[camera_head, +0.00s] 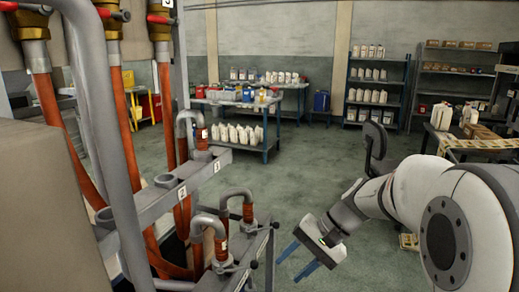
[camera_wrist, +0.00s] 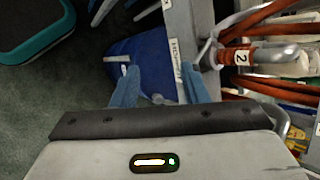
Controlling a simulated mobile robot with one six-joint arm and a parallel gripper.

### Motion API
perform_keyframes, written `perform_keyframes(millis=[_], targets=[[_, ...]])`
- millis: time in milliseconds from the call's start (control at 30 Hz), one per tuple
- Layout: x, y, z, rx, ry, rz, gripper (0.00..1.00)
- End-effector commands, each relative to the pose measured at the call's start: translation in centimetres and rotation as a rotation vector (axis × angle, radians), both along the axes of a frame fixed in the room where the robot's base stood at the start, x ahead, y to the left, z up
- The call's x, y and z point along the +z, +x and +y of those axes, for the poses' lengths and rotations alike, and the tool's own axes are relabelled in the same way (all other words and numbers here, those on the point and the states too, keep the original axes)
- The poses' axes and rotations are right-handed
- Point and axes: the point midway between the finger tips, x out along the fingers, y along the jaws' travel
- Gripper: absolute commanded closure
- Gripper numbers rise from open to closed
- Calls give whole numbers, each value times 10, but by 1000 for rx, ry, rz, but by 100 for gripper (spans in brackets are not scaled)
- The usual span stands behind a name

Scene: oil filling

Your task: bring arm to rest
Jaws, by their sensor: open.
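My gripper (camera_head: 297,262) has two blue fingers spread apart, with nothing visible between them in the head view. It hangs over the floor to the right of the filling rack. My white arm reaches in from the right edge. In the wrist view my gripper (camera_wrist: 157,85) shows its two blue fingers apart, over a blue object (camera_wrist: 137,55) lying lower down. I cannot tell what that object is. A nozzle with a "2" label (camera_wrist: 240,57) is to the right of the fingers, apart from them.
The filling rack (camera_head: 200,172) with orange hoses and grey curved nozzles (camera_head: 237,197) stands close on the left. A table with white bottles (camera_head: 237,134) and shelves (camera_head: 376,88) stand at the back. A dark teal-edged object (camera_wrist: 35,30) is at upper left. The middle floor (camera_head: 310,170) is clear.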

Motion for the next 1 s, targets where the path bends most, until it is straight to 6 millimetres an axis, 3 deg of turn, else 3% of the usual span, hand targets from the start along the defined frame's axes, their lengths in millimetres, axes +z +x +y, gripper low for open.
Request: perform_keyframes(millis=[33, 200, 400, 600, 1000], targets=[[14, -21, -3, 33, -80, -35, 60], [27, -78, -26, 140, -350, -158, 60], [39, -120, -56, 254, -599, -316, 60], [43, -135, -69, 312, -713, -403, 60], [42, -137, -71, 320, -726, -413, 64]])
